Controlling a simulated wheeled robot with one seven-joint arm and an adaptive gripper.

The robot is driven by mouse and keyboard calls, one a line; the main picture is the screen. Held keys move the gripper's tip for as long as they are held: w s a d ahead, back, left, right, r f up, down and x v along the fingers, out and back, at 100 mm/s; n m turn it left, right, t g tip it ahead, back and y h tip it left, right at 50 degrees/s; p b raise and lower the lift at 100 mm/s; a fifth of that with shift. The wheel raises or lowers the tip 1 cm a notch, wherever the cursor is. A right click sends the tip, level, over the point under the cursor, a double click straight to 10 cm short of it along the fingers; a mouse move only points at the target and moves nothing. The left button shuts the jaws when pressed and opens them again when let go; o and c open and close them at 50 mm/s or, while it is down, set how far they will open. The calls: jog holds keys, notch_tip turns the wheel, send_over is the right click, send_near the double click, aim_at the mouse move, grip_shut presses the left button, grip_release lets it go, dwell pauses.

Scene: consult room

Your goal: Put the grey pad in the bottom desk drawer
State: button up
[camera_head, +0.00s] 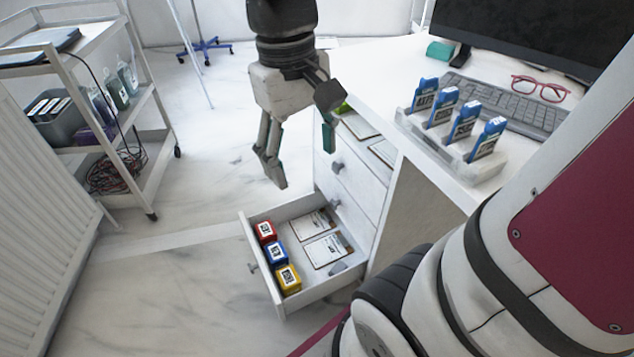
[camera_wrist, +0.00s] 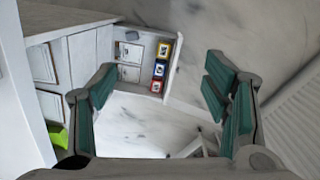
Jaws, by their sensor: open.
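The bottom desk drawer (camera_head: 262,214) is pulled open, and it also shows at the top of the wrist view (camera_wrist: 148,92). A small grey item (camera_head: 338,268), which looks like the grey pad, lies inside it at the near right corner; it also shows in the wrist view (camera_wrist: 132,35). My gripper (camera_head: 302,163) is open and empty, in the air above and behind the drawer. In the wrist view its green-padded fingers (camera_wrist: 160,68) stand wide apart with nothing between them.
The drawer also holds red (camera_head: 266,231), blue (camera_head: 276,253) and yellow (camera_head: 288,278) boxes and two white cards (camera_head: 328,249). The desk above carries a rack of blue packs (camera_head: 455,150), a keyboard (camera_head: 490,103) and red glasses (camera_head: 540,88). A trolley (camera_head: 150,100) stands left.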

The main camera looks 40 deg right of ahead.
jog(key=s+a+r+t, duration=0.1)
jog(key=s+a, duration=0.3)
jog(key=s, duration=1)
jog(key=shift+s+r, duration=0.2)
jog(key=shift+s, duration=0.15)
notch_tip(320, 180, up, 31)
jog(key=t+p, duration=0.4)
jog(key=p, duration=2.5)
jog(key=shift+d, duration=0.3)
jog(key=shift+w+r, duration=0.1)
jog(key=shift+c, duration=0.3)
